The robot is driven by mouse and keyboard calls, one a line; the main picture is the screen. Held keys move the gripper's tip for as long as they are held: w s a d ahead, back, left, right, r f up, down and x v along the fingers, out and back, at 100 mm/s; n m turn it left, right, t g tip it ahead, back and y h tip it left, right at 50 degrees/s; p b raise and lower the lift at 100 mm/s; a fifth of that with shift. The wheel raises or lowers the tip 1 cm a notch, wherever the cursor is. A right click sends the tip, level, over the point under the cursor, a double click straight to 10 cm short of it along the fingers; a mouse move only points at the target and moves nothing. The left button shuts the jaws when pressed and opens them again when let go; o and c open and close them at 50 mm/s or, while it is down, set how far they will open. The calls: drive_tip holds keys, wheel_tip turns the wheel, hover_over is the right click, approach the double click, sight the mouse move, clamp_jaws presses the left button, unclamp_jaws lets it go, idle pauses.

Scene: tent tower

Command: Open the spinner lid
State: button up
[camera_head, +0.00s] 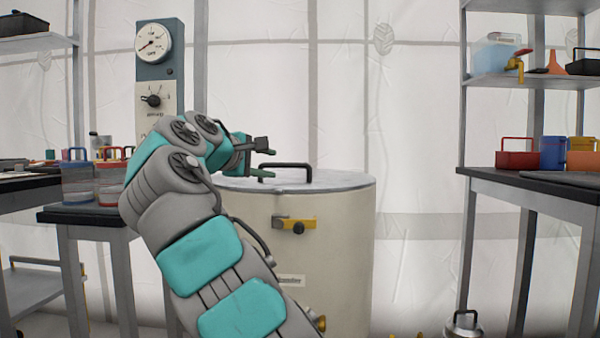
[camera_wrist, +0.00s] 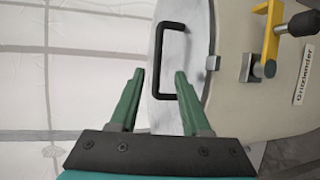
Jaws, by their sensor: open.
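The spinner (camera_head: 320,250) is a large cream drum in the middle of the head view. Its grey lid (camera_head: 340,180) lies closed on top, with a black bar handle (camera_head: 286,166). A yellow latch with a black knob (camera_head: 298,226) sits on the drum's front below the rim; it also shows in the wrist view (camera_wrist: 270,45). My gripper (camera_head: 268,160) is open and empty just left of the handle. In the wrist view the handle (camera_wrist: 183,60) lies ahead of the green fingers (camera_wrist: 158,80), and the fingers appear apart from it.
A side table with paint buckets (camera_head: 80,182) stands left. A gauge panel (camera_head: 155,75) rises behind my arm. A dark-topped table (camera_head: 540,195) with coloured bins stands right, below a shelf (camera_head: 545,80). Floor right of the drum is partly clear, with a metal item (camera_head: 463,324) low down.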

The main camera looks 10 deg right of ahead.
sight(283, 165)
drive_tip(key=shift+w+d, duration=0.4)
drive_tip(key=shift+w, duration=0.25)
drive_tip(key=shift+p+x, duration=0.4)
drive_tip(key=shift+x, duration=3)
drive_tip(key=shift+c, duration=0.2)
clamp_jaws()
